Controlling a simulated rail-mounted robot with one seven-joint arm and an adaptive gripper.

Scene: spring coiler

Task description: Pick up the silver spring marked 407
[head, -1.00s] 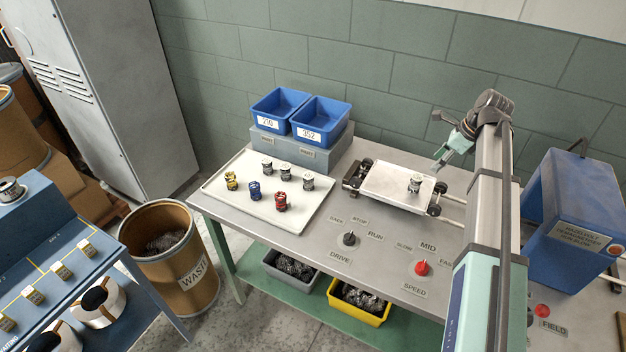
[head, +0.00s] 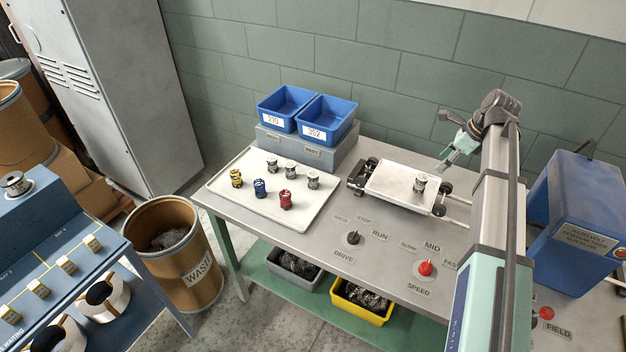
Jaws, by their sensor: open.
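Three silver springs stand on the white tray (head: 236,205): a left one (head: 272,165), a middle one (head: 291,170) and a right one (head: 313,180). Another silver spring (head: 420,184) stands on the white plate of the carriage (head: 390,184). Their markings are too small to read, so I cannot tell which is 407. My gripper (head: 446,142) is open and empty, up and to the right of the carriage spring in the picture and apart from it.
Yellow (head: 236,178), blue (head: 260,188) and red (head: 286,199) springs share the tray. Blue bins marked 210 (head: 284,107) and 352 (head: 326,120) stand behind it. The DRIVE knob (head: 353,238) and red SPEED knob (head: 426,268) stick up at the bench front.

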